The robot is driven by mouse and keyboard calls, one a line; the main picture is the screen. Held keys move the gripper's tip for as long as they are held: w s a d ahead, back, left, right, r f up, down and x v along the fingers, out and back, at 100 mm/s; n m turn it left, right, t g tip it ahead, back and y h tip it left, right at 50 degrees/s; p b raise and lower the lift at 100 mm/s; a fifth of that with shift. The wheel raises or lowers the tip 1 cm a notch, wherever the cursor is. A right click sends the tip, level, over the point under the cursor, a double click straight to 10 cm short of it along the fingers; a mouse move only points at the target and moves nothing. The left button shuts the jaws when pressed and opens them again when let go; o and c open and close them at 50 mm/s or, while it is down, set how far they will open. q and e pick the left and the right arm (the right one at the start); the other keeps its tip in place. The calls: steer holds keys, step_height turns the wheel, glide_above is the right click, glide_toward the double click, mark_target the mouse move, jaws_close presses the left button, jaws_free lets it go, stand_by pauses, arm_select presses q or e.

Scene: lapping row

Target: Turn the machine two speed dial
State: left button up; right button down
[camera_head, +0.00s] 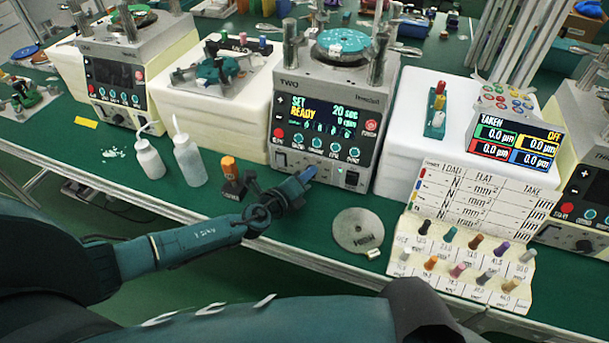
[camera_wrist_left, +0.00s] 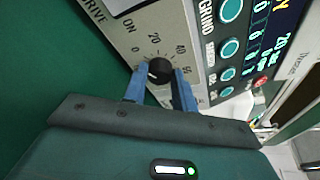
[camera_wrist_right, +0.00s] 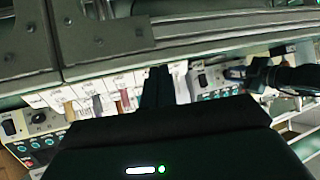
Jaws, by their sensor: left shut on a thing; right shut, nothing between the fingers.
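Machine two (camera_head: 330,75) is a grey unit with a lit display (camera_head: 325,115) reading SET, READY, 20 sec and 0 rpm. My left gripper (camera_head: 305,176) reaches its lower front, hiding the speed dial in the head view. In the left wrist view the speed dial (camera_wrist_left: 159,70) is a round black knob with a white mark, in a ring of numbers 0, 20, 40. The blue fingers of my left gripper (camera_wrist_left: 160,88) are shut on it from both sides. My right gripper (camera_wrist_right: 158,86) is shut and empty, away from the machine.
An orange-topped holder (camera_head: 229,178) and two white bottles (camera_head: 188,155) stand left of my left gripper. A round metal plate (camera_head: 358,230) lies on the green bench, front right. A board with coloured pegs (camera_head: 470,255) stands further right. Machines stand on both sides.

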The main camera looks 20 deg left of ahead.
arm_select(q)
steer(key=m+p, duration=0.1)
steer(key=m+y+p, duration=0.1)
steer(key=p, duration=0.1)
steer(key=shift+d+r, duration=0.15)
steer(key=shift+r, duration=0.15)
steer(key=shift+d+f+m+g+y+p, duration=0.1)
steer(key=shift+m+g+y+p, duration=0.35)
steer(key=shift+m, duration=0.65)
steer(key=m+y, duration=0.2)
steer(key=shift+d+m, duration=0.15)
steer(key=shift+m, duration=0.25)
steer(key=m, duration=0.1)
steer(key=m+y, duration=0.2)
steer(key=shift+d+f+m+t, duration=0.1)
steer(key=shift+d+m+t, duration=0.15)
steer(key=shift+m, duration=0.15)
steer(key=shift+d+f+m+t+y, duration=0.1)
steer(key=shift+m+t+y, duration=0.3)
steer(key=shift+m+y, duration=1)
steer(key=shift+m+h, duration=0.45)
steer(key=shift+m, duration=0.05)
steer(key=o, duration=1)
